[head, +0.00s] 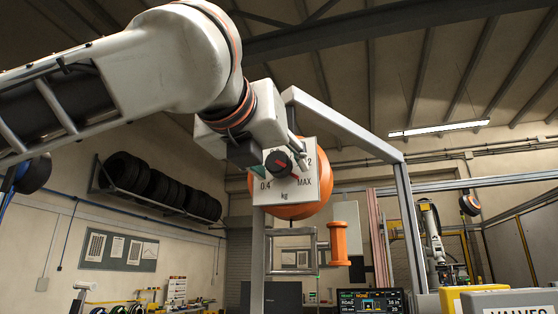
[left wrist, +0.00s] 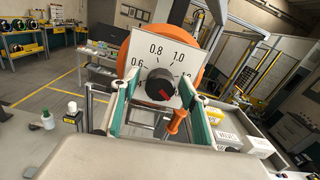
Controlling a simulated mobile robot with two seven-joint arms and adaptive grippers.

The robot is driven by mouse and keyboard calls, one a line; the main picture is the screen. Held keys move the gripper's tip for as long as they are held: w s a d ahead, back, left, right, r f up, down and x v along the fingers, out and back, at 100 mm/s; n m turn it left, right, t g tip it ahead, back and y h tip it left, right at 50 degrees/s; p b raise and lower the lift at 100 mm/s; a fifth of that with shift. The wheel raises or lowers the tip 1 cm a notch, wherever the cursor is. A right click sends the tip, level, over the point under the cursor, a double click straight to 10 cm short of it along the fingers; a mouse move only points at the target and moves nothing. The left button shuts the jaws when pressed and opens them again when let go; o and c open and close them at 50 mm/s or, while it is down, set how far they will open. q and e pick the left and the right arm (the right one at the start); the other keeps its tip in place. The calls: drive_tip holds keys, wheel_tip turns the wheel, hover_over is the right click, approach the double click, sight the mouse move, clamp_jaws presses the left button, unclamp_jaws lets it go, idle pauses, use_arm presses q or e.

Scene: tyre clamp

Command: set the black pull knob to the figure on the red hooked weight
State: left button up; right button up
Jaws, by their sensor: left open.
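The black pull knob (head: 279,163) with a red mark sits on a white scale plate (head: 303,199) marked in kg. In the left wrist view, the knob (left wrist: 159,84) has its red mark toward the lower right, and 0.6, 0.8 and 1.0 show on the plate (left wrist: 143,47). I cannot tell exactly which figure the mark points to. My left gripper (head: 277,153) is open at the knob; in the left wrist view its teal fingers (left wrist: 158,86) stand on either side of it. I cannot tell whether they touch it. No red hooked weight can be made out. My right gripper is not in view.
An orange round body (head: 325,172) is behind the plate, inside a grey metal frame (head: 345,125). An orange handle (head: 338,243) is below it. A screen (head: 369,302) and labelled boxes (head: 510,301) are at lower right. Tyres (head: 160,185) hang on the left wall.

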use_arm(q)
drive_tip(key=shift+w, duration=0.2)
drive_tip(key=shift+c, duration=0.5)
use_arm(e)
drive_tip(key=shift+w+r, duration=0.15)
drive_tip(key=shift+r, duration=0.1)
use_arm(q)
drive_tip(key=c, duration=1)
